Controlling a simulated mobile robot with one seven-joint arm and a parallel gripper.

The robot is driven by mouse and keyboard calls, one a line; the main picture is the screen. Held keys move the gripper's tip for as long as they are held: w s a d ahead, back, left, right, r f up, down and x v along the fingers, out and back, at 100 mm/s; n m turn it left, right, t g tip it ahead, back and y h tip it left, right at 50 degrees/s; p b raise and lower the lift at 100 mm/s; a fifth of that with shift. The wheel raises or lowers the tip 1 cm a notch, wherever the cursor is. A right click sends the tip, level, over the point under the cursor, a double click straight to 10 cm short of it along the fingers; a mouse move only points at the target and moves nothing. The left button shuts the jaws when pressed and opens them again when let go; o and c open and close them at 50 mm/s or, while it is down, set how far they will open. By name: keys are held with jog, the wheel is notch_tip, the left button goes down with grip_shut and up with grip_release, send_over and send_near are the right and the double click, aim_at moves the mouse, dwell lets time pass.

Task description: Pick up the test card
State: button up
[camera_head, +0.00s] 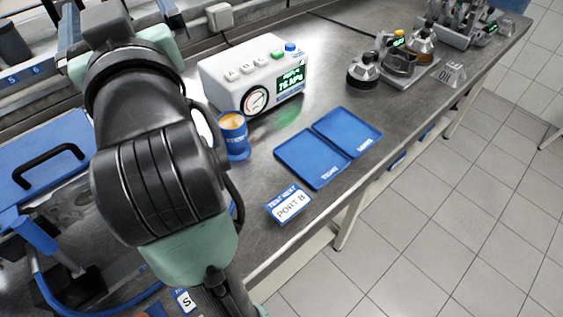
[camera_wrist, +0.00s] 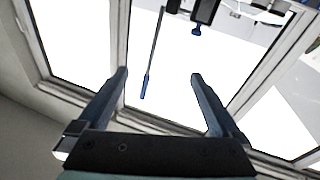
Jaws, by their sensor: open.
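The test card (camera_head: 289,204) is a small blue-and-white card reading "PORT B". In the head view it lies on the steel bench near its front edge, right of my arm and just in front of the blue trays. My gripper (camera_wrist: 159,74) is open in the wrist view, with nothing between its two fingers. Its camera looks towards bright window panes, and the card is not in that view. In the head view my arm's dark links fill the left centre, and I cannot make out the fingertips there.
Two blue trays, one marked "TIGHT" (camera_head: 309,171), lie behind the card. A blue cup (camera_head: 233,136) and a white gauge box (camera_head: 254,76) stand farther back. A blue case (camera_head: 45,150) is at left.

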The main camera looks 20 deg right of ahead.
jog(key=w+a+r+n+g+y+p, duration=0.2)
jog(key=w+a+r+n+g+p, duration=0.3)
jog(key=p, duration=0.3)
jog(key=n+g+h+p, duration=0.1)
jog(key=n+g+h, duration=0.3)
jog(key=n+g, duration=1)
send_over(289, 202)
notch_tip(289, 202, down, 27)
notch_tip(289, 202, down, 7)
jog(key=shift+a+r+p, duration=0.15)
jog(key=shift+p, duration=0.5)
jog(key=shift+f+p, duration=0.85)
jog(key=shift+f, duration=2.1)
jog(key=c, duration=1.3)
